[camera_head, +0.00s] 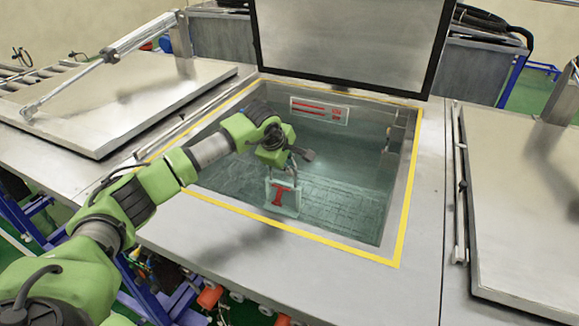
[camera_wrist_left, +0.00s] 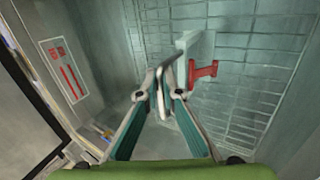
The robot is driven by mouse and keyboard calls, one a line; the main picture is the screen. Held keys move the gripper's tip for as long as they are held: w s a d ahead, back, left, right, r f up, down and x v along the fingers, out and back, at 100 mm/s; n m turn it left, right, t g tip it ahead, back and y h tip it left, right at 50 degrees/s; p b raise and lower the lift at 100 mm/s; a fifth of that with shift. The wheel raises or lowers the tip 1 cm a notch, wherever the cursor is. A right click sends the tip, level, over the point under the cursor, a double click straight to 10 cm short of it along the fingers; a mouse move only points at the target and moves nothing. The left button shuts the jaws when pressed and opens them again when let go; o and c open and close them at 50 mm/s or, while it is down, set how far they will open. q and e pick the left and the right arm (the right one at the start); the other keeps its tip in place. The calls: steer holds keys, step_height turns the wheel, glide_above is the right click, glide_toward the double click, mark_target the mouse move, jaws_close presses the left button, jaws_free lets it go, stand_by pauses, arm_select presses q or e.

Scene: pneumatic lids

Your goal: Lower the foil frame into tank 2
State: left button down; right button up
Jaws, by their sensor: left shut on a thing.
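The foil frame (camera_head: 283,198) is a small pale frame with a red I-shaped piece in it. It hangs upright from my left gripper (camera_head: 291,173) inside the opening of the middle tank (camera_head: 397,180), which I take to be tank 2. In the left wrist view my left gripper (camera_wrist_left: 162,85) is shut on the pale upper part of the frame, and the red piece (camera_wrist_left: 203,70) shows beyond the fingertips. The frame's lower end is over the gridded tank floor; I cannot tell whether it touches anything. My right gripper is not in view.
The tank's lid (camera_head: 350,40) stands raised at the back. Yellow edging (camera_head: 310,233) runs around the opening. A red-marked label (camera_head: 320,110) is on the far wall. Closed lids lie at left (camera_head: 110,100) and right (camera_head: 520,190). The tank's right half is clear.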

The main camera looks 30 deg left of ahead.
arm_select(q)
steer(key=shift+f, duration=0.2)
steer(key=c, duration=2.1)
jaws_free()
steer(key=shift+c, duration=0.2)
steer(key=s+r+p, duration=0.3)
steer(key=r+p, duration=0.1)
steer(key=r, duration=0.7)
steer(key=s+r+p, duration=0.3)
steer(key=r+p, duration=0.1)
steer(key=r, duration=0.7)
steer(key=shift+r, duration=0.25)
steer(key=shift+s, duration=0.1)
